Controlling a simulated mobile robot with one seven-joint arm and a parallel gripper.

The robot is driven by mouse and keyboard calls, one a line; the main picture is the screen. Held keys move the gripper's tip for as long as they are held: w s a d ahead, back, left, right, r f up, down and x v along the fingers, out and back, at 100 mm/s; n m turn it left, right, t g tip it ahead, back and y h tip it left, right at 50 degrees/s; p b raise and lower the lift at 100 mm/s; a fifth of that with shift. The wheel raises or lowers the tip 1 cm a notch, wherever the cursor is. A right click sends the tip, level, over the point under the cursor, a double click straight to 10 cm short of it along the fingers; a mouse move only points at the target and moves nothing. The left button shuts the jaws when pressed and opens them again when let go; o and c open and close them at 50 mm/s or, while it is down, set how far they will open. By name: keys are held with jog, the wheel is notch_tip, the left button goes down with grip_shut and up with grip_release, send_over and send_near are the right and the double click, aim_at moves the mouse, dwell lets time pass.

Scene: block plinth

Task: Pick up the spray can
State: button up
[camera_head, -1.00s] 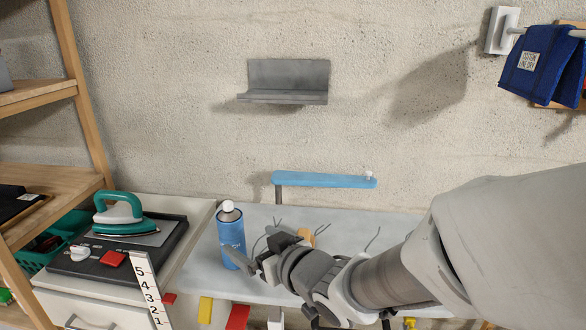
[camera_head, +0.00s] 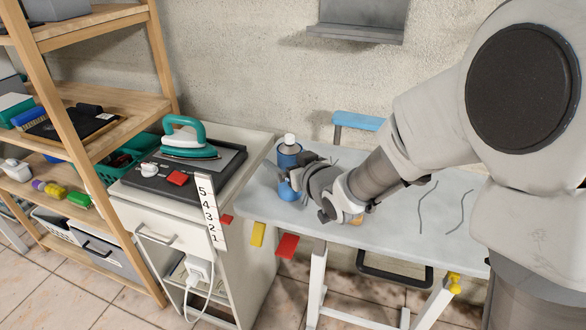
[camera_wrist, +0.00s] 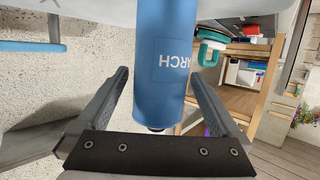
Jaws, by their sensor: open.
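The blue spray can (camera_head: 289,155) with a white cap stands upright on the grey table (camera_head: 400,222), near its left end. In the wrist view the can (camera_wrist: 166,62), with "ARCH" lettering, lies between the two fingers of my gripper (camera_wrist: 158,78). The fingers are open, one on each side, with a gap visible beside the can. In the head view my gripper (camera_head: 291,176) is in front of the can and hides its middle.
A white cabinet left of the table bears a green iron (camera_head: 188,140) on a dark tray. A numbered strip (camera_head: 207,208) hangs at the cabinet's front corner. A wooden shelf (camera_head: 160,55) is farther left. A grey wall ledge (camera_head: 355,32) is above the table.

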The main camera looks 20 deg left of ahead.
jog(key=shift+x, duration=1.3)
jog(key=shift+r, duration=0.1)
grip_shut()
